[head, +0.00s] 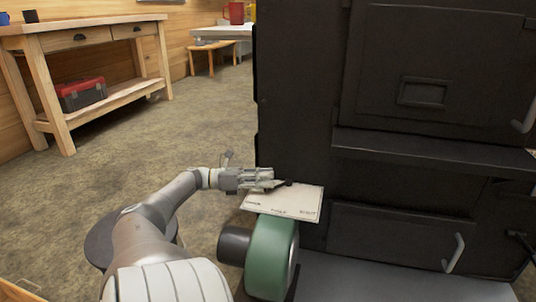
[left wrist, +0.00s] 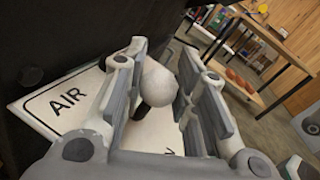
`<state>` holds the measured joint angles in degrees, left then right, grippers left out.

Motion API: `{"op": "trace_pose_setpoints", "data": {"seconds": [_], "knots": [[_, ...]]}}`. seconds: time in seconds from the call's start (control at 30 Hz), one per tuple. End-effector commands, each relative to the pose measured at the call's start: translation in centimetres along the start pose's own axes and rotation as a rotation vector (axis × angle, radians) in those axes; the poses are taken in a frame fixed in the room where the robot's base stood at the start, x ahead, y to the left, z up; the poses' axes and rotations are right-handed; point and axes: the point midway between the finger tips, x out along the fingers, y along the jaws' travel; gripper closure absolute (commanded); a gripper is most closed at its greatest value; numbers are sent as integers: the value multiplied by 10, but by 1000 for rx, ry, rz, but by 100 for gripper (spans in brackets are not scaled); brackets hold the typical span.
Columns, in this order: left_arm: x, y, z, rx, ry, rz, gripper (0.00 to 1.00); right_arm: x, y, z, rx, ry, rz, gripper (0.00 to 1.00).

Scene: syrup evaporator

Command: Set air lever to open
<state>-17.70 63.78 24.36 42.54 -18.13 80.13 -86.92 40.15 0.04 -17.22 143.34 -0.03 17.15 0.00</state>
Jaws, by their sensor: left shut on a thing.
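The air lever has a pale round knob (left wrist: 158,85), which sits between the two fingers of my left gripper (left wrist: 160,100) in the left wrist view. The fingers are shut on it. A white label plate (left wrist: 25,103) marked "AIR" lies under the lever; other lettering on it is partly hidden by my fingers. In the head view my left gripper (head: 265,178) is over the upper left edge of this plate (head: 297,205), beside the black evaporator. The lever is mostly hidden there by the gripper. My right gripper is not in view.
A green round blower housing (head: 270,257) stands below the plate. The black evaporator (head: 385,120) with doors and handles fills the right side. A wooden workbench (head: 90,30) with a red toolbox (head: 82,93) stands at the back left. The floor between is clear.

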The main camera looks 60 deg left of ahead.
Motion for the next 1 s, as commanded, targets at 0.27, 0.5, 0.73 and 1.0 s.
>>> {"op": "trace_pose_setpoints", "data": {"seconds": [0.27, 0.5, 0.73, 1.0], "knots": [[-1, 2, 2, 0, -8, 8, 60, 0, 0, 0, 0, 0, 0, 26], [0, 2, 1, 0, -5, 6, 50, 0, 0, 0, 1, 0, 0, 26], [-6, 2, 1, 0, -3, 7, 50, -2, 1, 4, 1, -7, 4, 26], [-51, 2, 1, -1, -4, 11, 50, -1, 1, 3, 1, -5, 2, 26]]}}
